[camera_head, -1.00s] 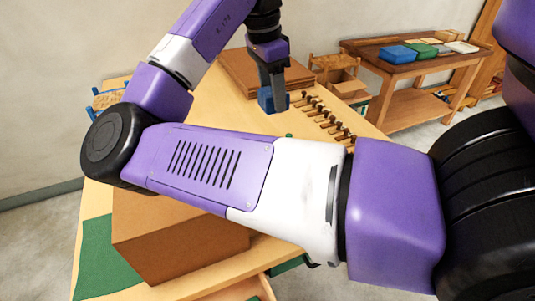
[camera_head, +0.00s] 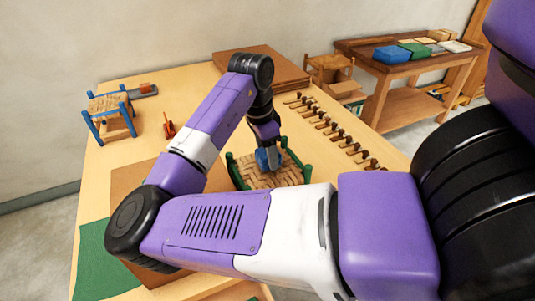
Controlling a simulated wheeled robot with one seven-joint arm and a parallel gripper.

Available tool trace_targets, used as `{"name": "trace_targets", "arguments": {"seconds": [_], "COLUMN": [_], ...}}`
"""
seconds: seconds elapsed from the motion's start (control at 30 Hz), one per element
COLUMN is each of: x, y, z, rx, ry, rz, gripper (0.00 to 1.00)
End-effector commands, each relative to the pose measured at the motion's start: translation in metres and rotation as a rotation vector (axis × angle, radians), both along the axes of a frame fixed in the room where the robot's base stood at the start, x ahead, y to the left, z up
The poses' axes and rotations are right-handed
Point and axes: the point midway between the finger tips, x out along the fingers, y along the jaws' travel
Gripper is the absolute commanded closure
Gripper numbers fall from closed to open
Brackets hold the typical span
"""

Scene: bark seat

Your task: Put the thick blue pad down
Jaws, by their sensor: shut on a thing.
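My gripper (camera_head: 273,156) is shut on a small, thick blue pad (camera_head: 263,159). It holds the pad low over the woven bark seat (camera_head: 255,177) of a green-framed stool (camera_head: 307,172) on the table. I cannot tell whether the pad touches the weave. My arm hides part of the stool's near side, and the fingers hide part of the pad.
A blue-framed woven stool (camera_head: 108,112) stands at the table's far left, near a small red object (camera_head: 168,126). A row of wooden-handled tools (camera_head: 335,134) lines the right side. Brown boards (camera_head: 290,72) lie at the back. A bench (camera_head: 425,68) holds coloured pads.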

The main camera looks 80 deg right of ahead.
Motion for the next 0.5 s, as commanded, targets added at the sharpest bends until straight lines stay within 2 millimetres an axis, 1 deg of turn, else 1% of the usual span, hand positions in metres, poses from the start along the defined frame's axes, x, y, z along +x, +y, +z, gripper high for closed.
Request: {"name": "trace_targets", "arguments": {"seconds": [0.1, 0.33, 0.47, 0.5], "x": [-0.0001, -0.0001, -0.0003, -0.0001], "y": [-0.0002, -0.0002, -0.0002, -0.0001], "z": [-0.0059, -0.0063, -0.0102, -0.0093], "rx": [-0.001, -0.001, -0.001, -0.001], "ry": [-0.001, -0.001, 0.001, 0.000], "rz": [0.000, 0.000, 0.000, 0.000], "gripper": [0.84, 0.84, 0.84, 0.40]}}
